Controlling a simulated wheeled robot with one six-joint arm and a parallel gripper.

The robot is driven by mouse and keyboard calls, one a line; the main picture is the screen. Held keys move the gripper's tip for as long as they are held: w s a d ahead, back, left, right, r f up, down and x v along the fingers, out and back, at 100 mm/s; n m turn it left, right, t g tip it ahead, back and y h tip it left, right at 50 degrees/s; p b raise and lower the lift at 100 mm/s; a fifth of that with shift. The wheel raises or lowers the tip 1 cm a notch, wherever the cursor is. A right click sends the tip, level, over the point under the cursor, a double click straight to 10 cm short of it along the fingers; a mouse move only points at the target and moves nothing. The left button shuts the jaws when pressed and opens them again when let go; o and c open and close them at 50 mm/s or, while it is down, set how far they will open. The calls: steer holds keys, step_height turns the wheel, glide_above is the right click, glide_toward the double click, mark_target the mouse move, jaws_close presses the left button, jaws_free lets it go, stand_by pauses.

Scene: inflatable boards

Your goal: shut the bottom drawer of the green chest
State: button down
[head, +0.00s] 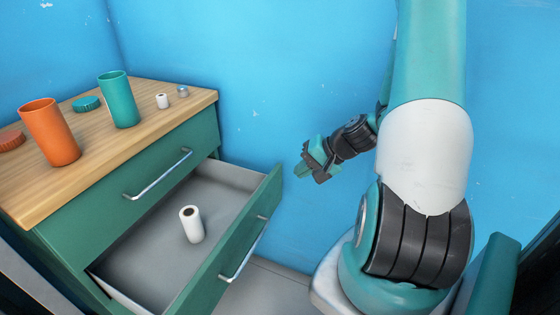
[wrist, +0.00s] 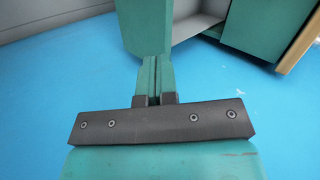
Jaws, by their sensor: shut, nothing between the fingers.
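The green chest (head: 60,240) stands at the left in the head view, with a wooden top. Its bottom drawer (head: 250,232) is pulled far out, with a silver handle on its green front. A white roll (head: 191,226) stands inside it on the grey floor. My gripper (head: 299,172) is shut and empty, to the right of the drawer front and apart from it in the picture. In the wrist view the closed fingers (wrist: 149,75) point toward the green drawer front (wrist: 143,22), its grey inside and the chest (wrist: 265,25). The gap to the drawer front is hard to judge.
On the wooden top (head: 120,150) stand an orange cup (head: 50,132), a teal cup (head: 119,100), two lids and two small items. The upper drawer (head: 155,180) is shut. Blue walls (head: 270,70) rise behind. Grey floor (head: 265,288) shows right of the open drawer.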

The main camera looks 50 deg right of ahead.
steer(key=s+d+m+t+h, duration=0.1)
steer(key=s+d+m, duration=0.1)
steer(key=d, duration=0.2)
glide_toward(273, 181)
steer(key=shift+m, duration=0.3)
steer(key=x, duration=0.5)
steer(key=shift+a+f, duration=0.25)
steer(key=shift+f, duration=0.2)
steer(key=shift+w+a, duration=0.15)
steer(key=shift+w, duration=0.3)
